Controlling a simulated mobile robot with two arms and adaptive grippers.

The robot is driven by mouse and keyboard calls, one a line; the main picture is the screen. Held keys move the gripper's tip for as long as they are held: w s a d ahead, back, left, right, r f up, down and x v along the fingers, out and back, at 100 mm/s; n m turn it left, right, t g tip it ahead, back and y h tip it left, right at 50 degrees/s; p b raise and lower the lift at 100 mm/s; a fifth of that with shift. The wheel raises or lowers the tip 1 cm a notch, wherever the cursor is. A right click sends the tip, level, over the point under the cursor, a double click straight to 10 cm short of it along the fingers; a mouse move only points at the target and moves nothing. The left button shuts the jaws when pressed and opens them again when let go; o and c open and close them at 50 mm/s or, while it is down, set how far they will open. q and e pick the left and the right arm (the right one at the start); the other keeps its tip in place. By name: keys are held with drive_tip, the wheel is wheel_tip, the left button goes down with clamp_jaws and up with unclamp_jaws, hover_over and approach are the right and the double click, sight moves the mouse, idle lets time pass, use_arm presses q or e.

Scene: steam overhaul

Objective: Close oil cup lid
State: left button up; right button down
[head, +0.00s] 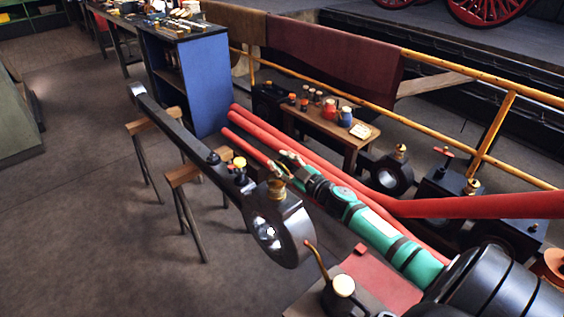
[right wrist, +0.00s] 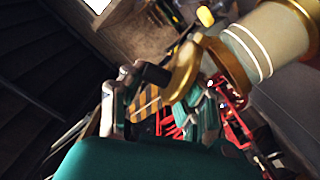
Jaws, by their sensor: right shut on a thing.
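The brass oil cup (head: 277,187) stands on the big round end of a dark connecting rod (head: 290,228) in the head view. In the right wrist view the cup (right wrist: 262,45) is large at the upper right, with a pale band around it. A curved brass piece, apparently its lid (right wrist: 183,72), sticks out from the cup's rim toward my fingers. My right gripper (head: 290,158) is just above and beside the cup. In the wrist view its fingers (right wrist: 165,100) are closed at this brass piece. The exact contact is partly hidden. My left gripper is not in view.
Red pipes (head: 270,130) run behind. A small table (head: 335,122) holds jars. An oil can (head: 343,288) stands in front. The floor at left is open.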

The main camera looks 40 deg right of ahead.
drive_tip(key=shift+d+r, duration=0.2)
idle(2.1)
drive_tip(key=c, duration=1.3)
unclamp_jaws()
drive_tip(key=shift+o, duration=0.8)
drive_tip(key=shift+f, duration=0.2)
drive_tip(key=s+d, duration=0.1)
drive_tip(key=s, duration=1.1)
drive_tip(key=shift+c, duration=0.2)
